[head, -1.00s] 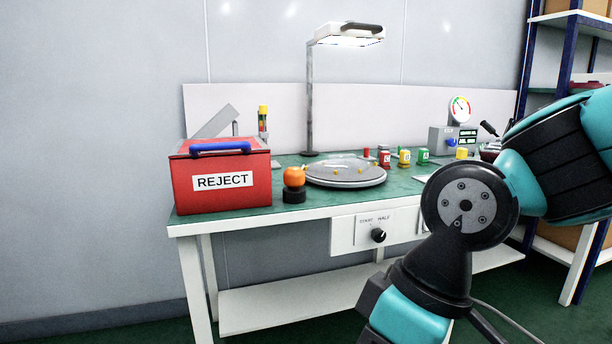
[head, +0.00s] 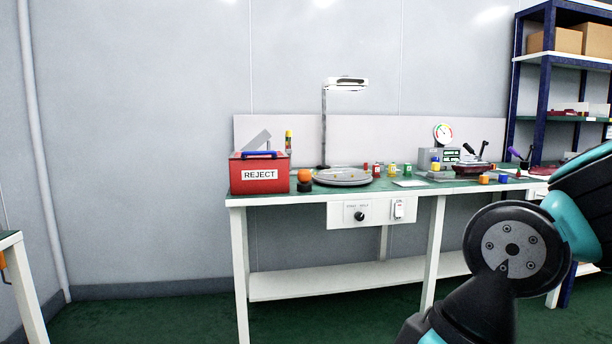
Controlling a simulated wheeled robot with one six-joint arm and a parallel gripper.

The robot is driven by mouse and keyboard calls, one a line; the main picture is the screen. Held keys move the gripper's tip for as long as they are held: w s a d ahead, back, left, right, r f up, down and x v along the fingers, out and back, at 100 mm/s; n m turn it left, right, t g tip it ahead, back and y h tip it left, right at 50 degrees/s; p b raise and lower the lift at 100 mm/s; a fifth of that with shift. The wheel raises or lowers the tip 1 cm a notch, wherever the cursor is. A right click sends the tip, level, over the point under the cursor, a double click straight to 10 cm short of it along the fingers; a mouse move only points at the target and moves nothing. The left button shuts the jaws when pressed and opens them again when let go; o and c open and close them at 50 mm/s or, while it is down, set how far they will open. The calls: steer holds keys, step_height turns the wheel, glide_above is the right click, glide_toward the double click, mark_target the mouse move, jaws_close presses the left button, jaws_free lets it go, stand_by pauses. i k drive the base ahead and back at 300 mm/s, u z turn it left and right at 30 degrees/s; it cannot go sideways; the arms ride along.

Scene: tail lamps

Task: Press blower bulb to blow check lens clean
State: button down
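An orange bulb on a black base (head: 305,178) stands on the green bench top, just right of the red box; it looks like the blower bulb. A round grey disc (head: 343,178) with small yellow bits on it lies to its right, under the lamp. I cannot make out which part is the check lens at this size. My arm shows at the lower right, in front of the bench. My gripper is outside the view.
A red REJECT box (head: 260,174) stands at the bench's left end. A lamp (head: 345,85) rises behind the disc. Small coloured pots (head: 377,170), a dial gauge (head: 443,132) and tools stand to the right. Another table edge (head: 12,240) is at far left. Floor between is clear.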

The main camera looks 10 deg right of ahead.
mark_target(304, 175)
steer(key=u, duration=1)
steer(key=i, duration=2.75)
steer(key=z, duration=1.7)
